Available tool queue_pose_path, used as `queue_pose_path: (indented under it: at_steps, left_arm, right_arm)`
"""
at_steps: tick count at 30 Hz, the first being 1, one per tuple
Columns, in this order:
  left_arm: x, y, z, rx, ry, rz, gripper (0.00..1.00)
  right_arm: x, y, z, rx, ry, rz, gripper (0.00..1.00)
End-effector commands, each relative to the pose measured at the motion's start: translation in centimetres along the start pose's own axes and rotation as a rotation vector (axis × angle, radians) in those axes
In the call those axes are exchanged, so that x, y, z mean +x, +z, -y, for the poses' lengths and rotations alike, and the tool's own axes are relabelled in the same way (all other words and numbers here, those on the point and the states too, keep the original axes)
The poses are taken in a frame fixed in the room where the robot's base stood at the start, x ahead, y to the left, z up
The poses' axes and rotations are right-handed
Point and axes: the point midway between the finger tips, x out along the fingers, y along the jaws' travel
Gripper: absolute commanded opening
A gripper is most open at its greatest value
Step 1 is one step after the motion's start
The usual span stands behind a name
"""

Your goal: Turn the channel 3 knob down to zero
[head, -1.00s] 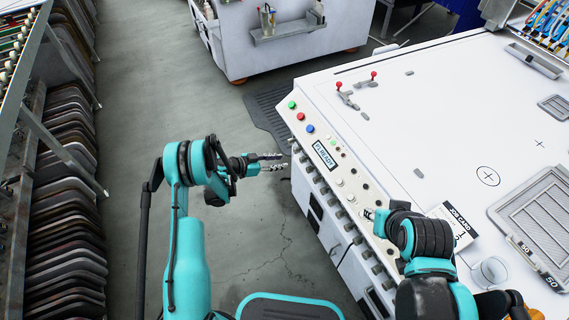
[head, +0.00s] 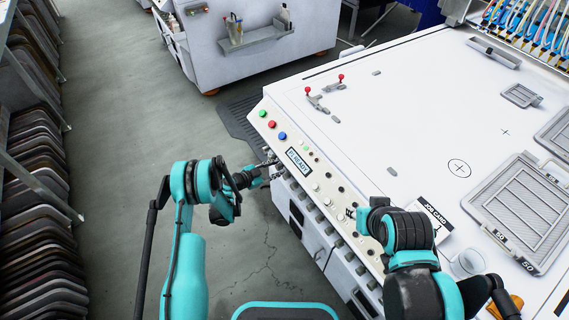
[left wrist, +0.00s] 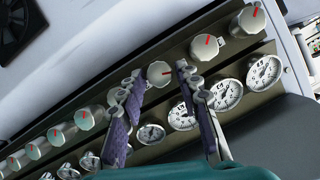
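In the left wrist view, a row of silver knobs with red pointer marks runs along the dark front rail, with round gauges below. One knob (left wrist: 160,73) sits between the fingertips of my left gripper (left wrist: 159,72). The fingers are spread, one each side of it; I cannot tell whether they touch it. No channel numbers are readable, so I cannot tell which knob is channel 3. In the head view my left gripper (head: 276,169) is at the console's front edge. My right arm's wrist (head: 402,228) is over the panel; its fingers are hidden or too unclear to judge.
The white console (head: 420,110) has green, red and blue buttons (head: 272,125) and a small display (head: 298,161). A job card (head: 432,215), a clear cup (head: 467,262) and a grey screen tray (head: 520,210) lie on top, right.

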Motion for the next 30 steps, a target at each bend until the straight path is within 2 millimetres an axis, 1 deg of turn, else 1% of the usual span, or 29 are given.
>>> queue_pose_path:
  at_steps: [3, 9, 10, 11, 12, 13, 14, 20, 23, 27, 30]
  left_arm:
    - [-0.16, 0.32, -0.03, -0.001, -0.001, 0.0, 0.34]
    - [-0.16, 0.32, -0.04, -0.001, -0.001, 0.0, 0.34]
    - [-0.16, 0.31, -0.04, -0.001, -0.001, 0.0, 0.28]
    - [-0.16, 0.31, -0.04, -0.001, -0.001, 0.0, 0.2]
    - [-0.15, 0.31, -0.04, -0.001, -0.001, 0.0, 0.1]
    - [-0.15, 0.3, -0.04, -0.001, -0.001, 0.0, 0.02]
    - [-0.15, 0.3, -0.04, -0.001, -0.001, 0.0, 0.0]
    - [-0.13, 0.3, 0.06, -0.034, 0.012, 0.0, 0.0]
    - [-0.13, 0.33, 0.24, -0.134, 0.053, 0.0, 0.0]
    - [-0.07, 0.37, 0.4, -0.314, 0.128, 0.0, 0.0]
    - [-0.06, 0.4, 0.46, -0.409, 0.168, -0.001, 0.0]
  right_arm:
    - [0.0, 0.01, 0.0, 0.0, 0.0, 0.0, 0.34]
    - [0.0, 0.02, 0.0, 0.0, 0.0, 0.0, 0.34]
    - [0.0, 0.02, 0.0, 0.0, 0.0, 0.0, 0.34]
    - [0.0, 0.02, 0.0, 0.0, 0.0, 0.0, 0.34]
    - [0.0, 0.02, 0.0, 0.0, 0.0, 0.0, 0.34]
    - [0.0, 0.02, 0.0, 0.0, 0.0, 0.0, 0.34]
    - [0.0, 0.02, 0.0, 0.0, 0.0, 0.0, 0.34]
    - [0.0, 0.02, 0.0, 0.0, 0.0, 0.0, 0.34]
    - [0.0, 0.02, 0.0, 0.0, 0.0, 0.0, 0.34]
    - [0.0, 0.02, 0.0, 0.0, 0.0, 0.0, 0.34]
    - [0.0, 0.02, 0.0, 0.0, 0.0, 0.0, 0.34]
